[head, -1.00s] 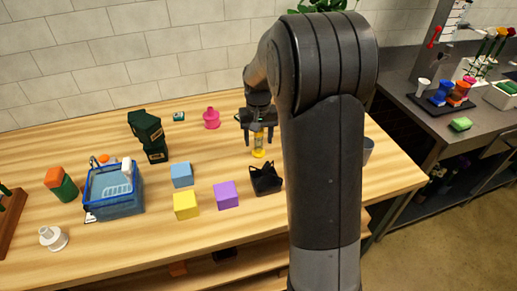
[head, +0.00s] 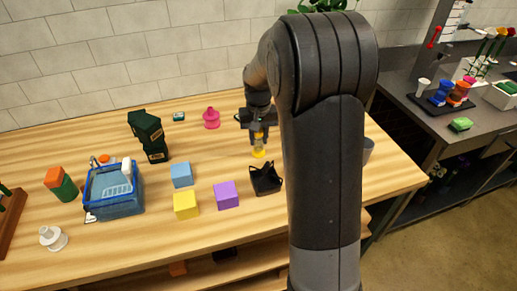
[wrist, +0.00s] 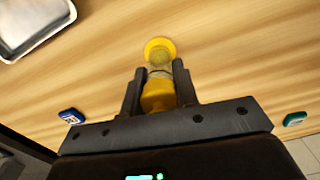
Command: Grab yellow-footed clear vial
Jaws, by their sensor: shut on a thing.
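The clear vial has a yellow foot and a yellow upper part. In the head view the vial (head: 259,151) stands upright on the wooden table, behind the black container. In the wrist view the vial (wrist: 159,60) lies between the fingers, with its yellow foot away from the palm. My gripper (head: 258,128) comes down over the vial from above. In the wrist view my gripper (wrist: 158,80) is shut on the vial, one finger on each side. I cannot tell whether the foot touches the table.
A black container (head: 265,181) stands just in front of the vial. Purple (head: 226,195), blue (head: 182,175) and yellow (head: 186,205) blocks lie to the left. A pink bottle-like object (head: 211,118) stands behind left. A blue basket (head: 113,205) is farther left.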

